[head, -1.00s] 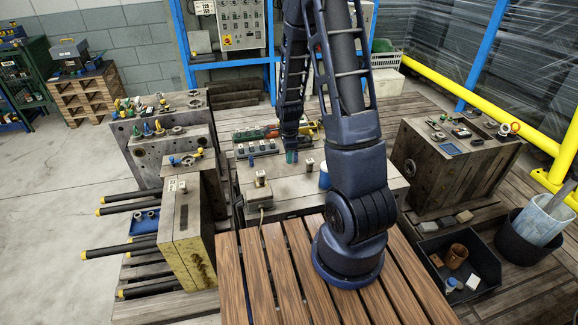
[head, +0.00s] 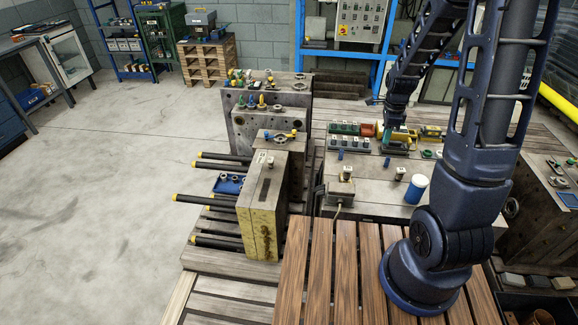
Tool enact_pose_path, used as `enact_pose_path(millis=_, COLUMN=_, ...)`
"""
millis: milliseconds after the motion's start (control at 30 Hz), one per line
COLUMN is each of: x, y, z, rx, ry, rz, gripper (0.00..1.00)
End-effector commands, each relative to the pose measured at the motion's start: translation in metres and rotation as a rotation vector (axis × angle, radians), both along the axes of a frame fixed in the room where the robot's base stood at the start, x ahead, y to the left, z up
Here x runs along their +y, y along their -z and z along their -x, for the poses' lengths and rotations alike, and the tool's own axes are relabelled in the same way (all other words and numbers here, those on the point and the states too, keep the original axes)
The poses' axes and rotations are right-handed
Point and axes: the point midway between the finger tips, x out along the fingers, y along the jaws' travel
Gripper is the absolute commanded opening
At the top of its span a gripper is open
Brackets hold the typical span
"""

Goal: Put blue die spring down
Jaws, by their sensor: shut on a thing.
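My gripper (head: 387,147) hangs down over the worn grey block top, at the front of the row of small trays. It is shut on a small blue piece, which I take for the blue die spring (head: 386,162). This shows just below the fingertips, upright and tiny. I cannot tell whether its lower end touches the surface. Another small blue cylinder (head: 340,155) stands to the left on the same block top (head: 372,190).
A green tray (head: 344,130) and a dark tray (head: 347,143) of small parts lie behind and left. A blue-and-white cup (head: 416,188) and a capped block (head: 341,187) stand in front. The block top between them is mostly clear.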

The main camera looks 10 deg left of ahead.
Motion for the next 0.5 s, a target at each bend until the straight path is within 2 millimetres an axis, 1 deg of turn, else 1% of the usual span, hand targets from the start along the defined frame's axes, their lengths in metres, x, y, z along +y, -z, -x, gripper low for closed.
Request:
enact_pose_path(millis=67, x=0.014, y=0.004, z=-0.007, rx=0.001, ry=-0.047, rz=0.002, gripper=0.0)
enact_pose_path(millis=167, x=0.04, y=0.01, z=-0.021, rx=0.001, ry=-0.144, rz=0.005, gripper=0.0)
enact_pose_path(millis=333, x=0.104, y=0.024, z=-0.044, rx=0.001, ry=-0.356, rz=0.009, gripper=0.0)
enact_pose_path(millis=467, x=0.156, y=0.037, z=-0.055, rx=0.0, ry=-0.521, rz=0.011, gripper=0.0)
enact_pose_path(millis=500, x=0.173, y=0.042, z=-0.057, rx=0.001, ry=-0.571, rz=0.011, gripper=0.0)
